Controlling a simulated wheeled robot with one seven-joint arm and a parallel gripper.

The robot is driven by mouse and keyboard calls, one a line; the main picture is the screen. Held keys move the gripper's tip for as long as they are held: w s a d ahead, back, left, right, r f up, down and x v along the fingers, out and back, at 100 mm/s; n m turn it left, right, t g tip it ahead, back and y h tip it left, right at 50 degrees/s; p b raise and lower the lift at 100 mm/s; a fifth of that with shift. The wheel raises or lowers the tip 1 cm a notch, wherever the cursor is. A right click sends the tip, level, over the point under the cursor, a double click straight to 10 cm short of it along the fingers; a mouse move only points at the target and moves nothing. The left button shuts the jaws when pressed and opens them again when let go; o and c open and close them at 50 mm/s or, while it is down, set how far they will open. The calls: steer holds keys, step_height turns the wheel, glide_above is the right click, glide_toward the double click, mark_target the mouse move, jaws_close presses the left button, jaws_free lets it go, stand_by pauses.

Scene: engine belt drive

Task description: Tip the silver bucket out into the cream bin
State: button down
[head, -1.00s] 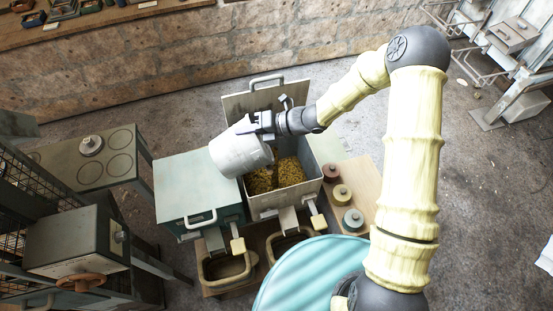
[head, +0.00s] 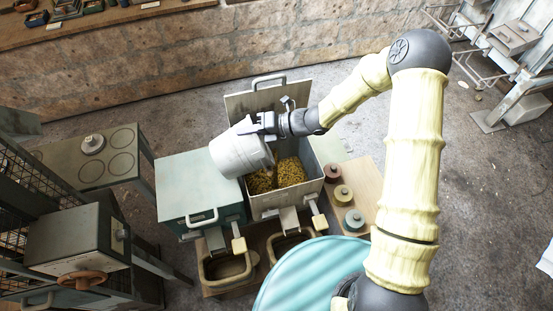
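The silver bucket (head: 236,150) is held tilted on its side, with its mouth toward the lower right. It hangs over the left rim of the open cream bin (head: 293,200). The bin's lid (head: 263,99) stands raised at the back. Yellow-brown granular stuff (head: 291,170) lies inside the bin, in two heaps with a darker strip between. My gripper (head: 266,122) is at the bucket's upper right side and appears shut on it. The inside of the bucket is hidden from this view.
A teal bin (head: 200,186) with a shut lid stands close on the left. Several round weights or knobs (head: 343,194) sit on a wooden board at the right. A round teal ribbed surface (head: 315,275) is in front. A stone wall runs behind.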

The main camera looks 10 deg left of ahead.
steer(key=shift+w+d, duration=0.15)
steer(key=shift+w, duration=0.1)
steer(key=shift+s, duration=0.1)
steer(key=shift+w+d+f, duration=0.1)
steer(key=shift+w+d, duration=0.25)
steer(key=shift+w, duration=0.05)
stand_by(0.3)
steer(key=shift+s+y, duration=0.2)
steer(key=shift+y, duration=0.1)
steer(key=shift+w+d, duration=0.1)
steer(key=shift+d, duration=0.05)
steer(key=shift+w, duration=0.15)
